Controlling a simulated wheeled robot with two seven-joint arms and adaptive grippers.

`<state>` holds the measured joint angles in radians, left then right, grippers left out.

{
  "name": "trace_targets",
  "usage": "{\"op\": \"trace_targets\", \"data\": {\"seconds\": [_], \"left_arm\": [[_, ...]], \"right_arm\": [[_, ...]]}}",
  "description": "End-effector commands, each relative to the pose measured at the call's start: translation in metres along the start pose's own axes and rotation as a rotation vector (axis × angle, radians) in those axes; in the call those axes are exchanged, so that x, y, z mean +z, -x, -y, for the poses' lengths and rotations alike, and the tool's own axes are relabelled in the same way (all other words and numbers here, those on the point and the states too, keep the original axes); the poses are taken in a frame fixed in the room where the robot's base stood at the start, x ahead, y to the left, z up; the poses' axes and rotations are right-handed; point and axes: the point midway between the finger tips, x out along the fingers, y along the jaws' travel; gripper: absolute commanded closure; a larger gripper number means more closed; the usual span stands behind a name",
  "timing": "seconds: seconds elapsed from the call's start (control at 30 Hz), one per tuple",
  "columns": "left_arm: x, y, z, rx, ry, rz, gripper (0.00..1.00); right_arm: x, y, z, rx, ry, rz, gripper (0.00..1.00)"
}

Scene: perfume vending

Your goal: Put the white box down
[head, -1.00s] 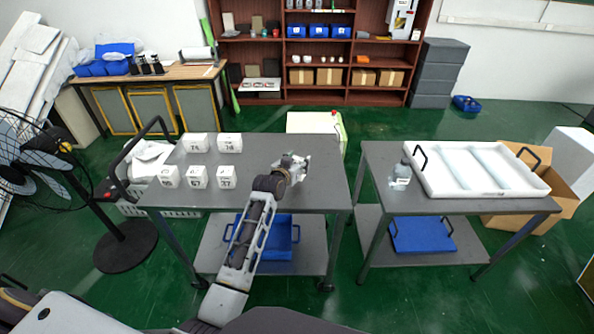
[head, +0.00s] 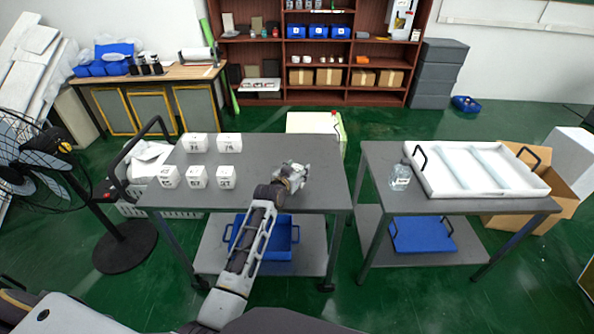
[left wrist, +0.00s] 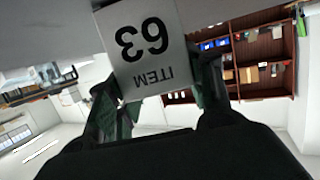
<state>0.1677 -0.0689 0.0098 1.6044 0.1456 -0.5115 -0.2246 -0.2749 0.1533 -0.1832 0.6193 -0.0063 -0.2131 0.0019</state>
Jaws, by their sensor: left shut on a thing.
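A white box marked "ITEM 63" (left wrist: 145,50) sits between the fingers of my left gripper (left wrist: 155,95) in the left wrist view, its print upside down there. In the head view my left gripper (head: 292,175) is over the right part of the left grey table (head: 310,150). The held box is mostly hidden by the gripper there. I cannot tell whether it touches the tabletop. My right gripper is not in view.
Several numbered white boxes (head: 197,177) stand in two rows on the left of this table. A clear bottle (head: 400,179) and a white tray (head: 483,190) with dividers are on the right table. Bare tabletop lies around my left gripper.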

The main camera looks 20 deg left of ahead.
Motion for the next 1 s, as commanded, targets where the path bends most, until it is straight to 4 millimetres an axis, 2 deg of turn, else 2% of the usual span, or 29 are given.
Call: {"op": "trace_targets", "data": {"seconds": [0.07, 0.1, 0.23, 0.57, 0.77, 1.0], "left_arm": [[0.002, -0.001, 0.0, 0.0, 0.0, 0.0, 0.73], [0.002, 0.0, 0.0, 0.0, 0.0, 0.001, 0.44], [0.002, 0.0, 0.0, 0.0, 0.0, 0.001, 0.27], [0.001, 0.0, 0.0, 0.0, 0.0, 0.0, 0.27], [-0.001, 0.003, 0.0, 0.0, 0.0, 0.001, 0.27], [0.0, 0.018, 0.0, 0.0, 0.0, 0.001, 0.27]], "right_arm": [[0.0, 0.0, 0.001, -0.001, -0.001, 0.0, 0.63], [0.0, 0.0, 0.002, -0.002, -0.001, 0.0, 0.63], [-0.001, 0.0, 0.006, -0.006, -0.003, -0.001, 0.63], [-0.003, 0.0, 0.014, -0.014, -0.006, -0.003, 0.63], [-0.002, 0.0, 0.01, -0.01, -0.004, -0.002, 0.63], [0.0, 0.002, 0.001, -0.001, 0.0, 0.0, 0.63]]}}
